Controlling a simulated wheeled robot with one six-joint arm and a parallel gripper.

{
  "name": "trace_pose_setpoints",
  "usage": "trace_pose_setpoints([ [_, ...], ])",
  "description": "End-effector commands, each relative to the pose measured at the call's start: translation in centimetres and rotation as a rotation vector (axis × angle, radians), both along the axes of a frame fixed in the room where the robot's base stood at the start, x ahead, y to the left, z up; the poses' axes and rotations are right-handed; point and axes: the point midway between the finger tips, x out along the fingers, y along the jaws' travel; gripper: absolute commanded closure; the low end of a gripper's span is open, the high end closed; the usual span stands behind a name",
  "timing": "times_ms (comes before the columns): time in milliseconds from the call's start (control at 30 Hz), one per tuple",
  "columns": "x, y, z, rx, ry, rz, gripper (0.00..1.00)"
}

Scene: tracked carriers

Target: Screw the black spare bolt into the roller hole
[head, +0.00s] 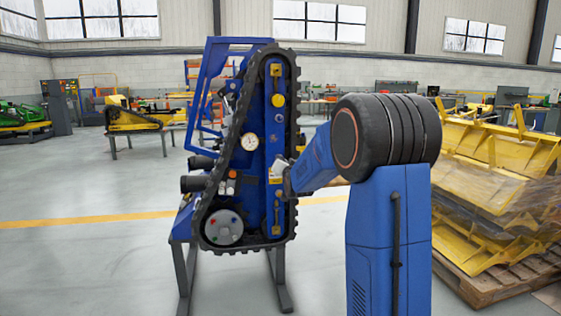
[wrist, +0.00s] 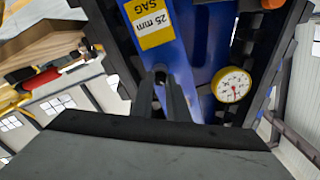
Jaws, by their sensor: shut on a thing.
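The tracked carrier stands upright on a stand in the head view, with a black track (head: 292,110) around a blue side plate (head: 270,205). My gripper (head: 280,172) is at the middle of this plate, partly hidden by my arm. In the wrist view, its dark fingers (wrist: 164,88) are shut on a small dark piece, apparently the black bolt (wrist: 160,74). Its tip is close to the blue plate (wrist: 185,62), just below a yellow "25 mm SAG" label (wrist: 150,24). Whether it touches the plate, I cannot tell. The roller hole cannot be made out.
A white dial gauge (head: 250,142) sits left of my gripper and also shows in the wrist view (wrist: 232,85). A grey disc with coloured bolts (head: 222,228) is low on the carrier. Yellow parts on a pallet (head: 500,200) stand at right.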

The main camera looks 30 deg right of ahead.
Motion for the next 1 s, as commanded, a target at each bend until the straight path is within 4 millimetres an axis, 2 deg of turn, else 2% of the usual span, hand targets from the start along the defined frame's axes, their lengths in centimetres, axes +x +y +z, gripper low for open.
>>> trace_pose_setpoints([
  [300,-0.01,-0.01,-0.02,0.286,-0.082,0.000,1.00],
  [767,-0.01,-0.01,-0.03,0.353,-0.101,0.000,1.00],
  [1000,-0.02,-0.02,-0.04,0.556,-0.160,0.000,1.00],
])
